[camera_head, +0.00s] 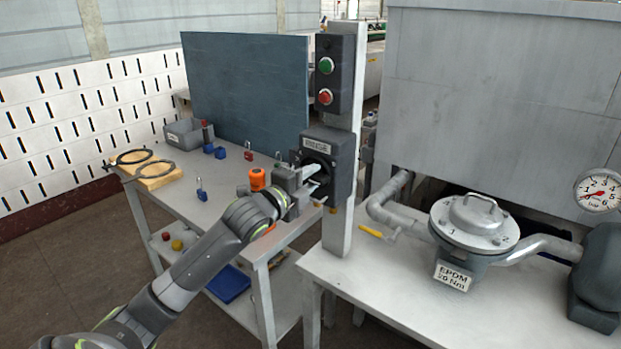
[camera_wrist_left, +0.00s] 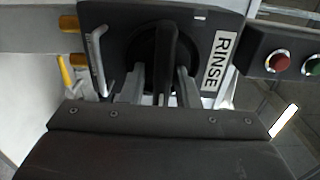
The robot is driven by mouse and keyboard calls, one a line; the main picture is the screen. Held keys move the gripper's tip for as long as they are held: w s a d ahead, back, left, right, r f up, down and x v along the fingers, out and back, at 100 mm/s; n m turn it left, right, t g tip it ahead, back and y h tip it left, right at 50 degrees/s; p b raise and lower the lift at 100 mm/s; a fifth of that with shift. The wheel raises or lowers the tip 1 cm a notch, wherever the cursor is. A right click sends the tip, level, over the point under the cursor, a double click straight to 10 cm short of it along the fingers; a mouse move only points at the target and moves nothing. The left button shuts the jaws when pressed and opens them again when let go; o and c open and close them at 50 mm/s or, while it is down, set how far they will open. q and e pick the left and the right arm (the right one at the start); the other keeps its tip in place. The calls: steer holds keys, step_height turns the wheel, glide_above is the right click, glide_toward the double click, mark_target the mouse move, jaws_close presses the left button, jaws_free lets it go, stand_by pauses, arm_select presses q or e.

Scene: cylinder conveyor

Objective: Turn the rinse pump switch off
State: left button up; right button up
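The rinse pump switch is a dark box (camera_head: 343,148) on a light grey post, with a white label (camera_head: 317,145). In the left wrist view, the label reads RINSE (camera_wrist_left: 221,60) and a black rotary handle (camera_wrist_left: 166,45) lines up with the fingers. My left gripper (camera_head: 318,180) is at the front of the switch and hides most of the handle in the head view. In the wrist view, its two fingers (camera_wrist_left: 162,88) stand on either side of the handle, with narrow gaps showing. Contact cannot be made out. My right gripper is not in view.
A box with a green button (camera_head: 326,65) and a red button (camera_head: 325,97) is above the switch. A bent metal rod (camera_wrist_left: 97,60) is beside the handle. Padlocks and an orange item (camera_head: 257,179) lie on the left table. A pump housing (camera_head: 474,222) stands right.

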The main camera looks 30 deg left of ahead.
arm_select(q)
steer(key=shift+o, duration=0.7)
steer(key=s+a+p, duration=0.1)
steer(key=s+p, duration=0.2)
steer(key=s, duration=1.4)
steer(key=shift+s+a, duration=0.15)
steer(key=shift+s, duration=0.05)
steer(key=shift+a, duration=0.1)
